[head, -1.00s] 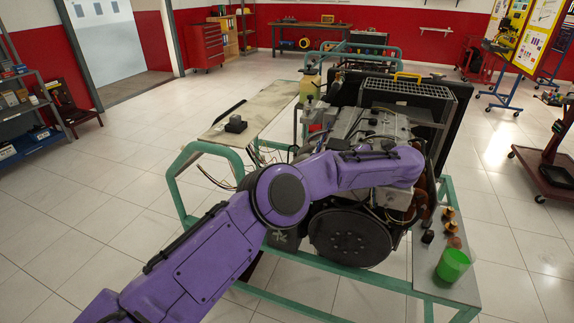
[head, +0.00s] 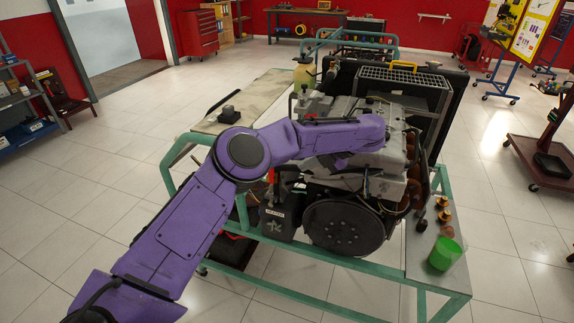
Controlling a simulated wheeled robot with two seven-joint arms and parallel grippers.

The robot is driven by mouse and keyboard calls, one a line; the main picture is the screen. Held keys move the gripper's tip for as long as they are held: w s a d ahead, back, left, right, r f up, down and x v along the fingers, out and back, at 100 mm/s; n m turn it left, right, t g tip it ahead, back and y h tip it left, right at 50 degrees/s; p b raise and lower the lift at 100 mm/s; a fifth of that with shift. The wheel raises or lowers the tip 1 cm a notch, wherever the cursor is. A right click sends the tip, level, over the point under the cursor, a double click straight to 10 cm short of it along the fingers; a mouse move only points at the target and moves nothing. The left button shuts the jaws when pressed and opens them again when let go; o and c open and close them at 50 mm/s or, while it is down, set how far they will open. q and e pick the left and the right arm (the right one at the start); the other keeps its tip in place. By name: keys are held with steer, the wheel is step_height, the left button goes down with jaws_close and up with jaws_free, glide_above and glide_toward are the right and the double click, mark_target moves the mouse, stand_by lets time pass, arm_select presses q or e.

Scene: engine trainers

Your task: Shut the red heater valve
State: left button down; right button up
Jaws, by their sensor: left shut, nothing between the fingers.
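My left arm reaches in from the lower left across the engine trainer (head: 343,226), an engine in a green frame. Its forearm passes over the engine top, and the far end with my left gripper (head: 378,136) is over the engine's right part. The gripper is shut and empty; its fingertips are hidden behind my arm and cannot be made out. A small red part (head: 270,176) shows just below my forearm, left of the engine. I cannot tell whether it is the red heater valve; no valve handle is clear. My right gripper is not in view.
A green cup (head: 445,254) and several copper-coloured parts (head: 444,215) stand on the trainer's right side shelf. A pale board (head: 265,98) with a small dark block lies at the left. A black radiator (head: 437,110) stands behind the engine. The floor around is open.

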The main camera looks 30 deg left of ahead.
arm_select(q)
steer(key=s+a+f+p, duration=0.1)
steer(key=a+f+p, duration=0.1)
steer(key=a, duration=0.5)
steer(key=shift+s+f+p, duration=0.35)
steer(key=shift+f+p, duration=0.05)
steer(key=shift+p, duration=0.05)
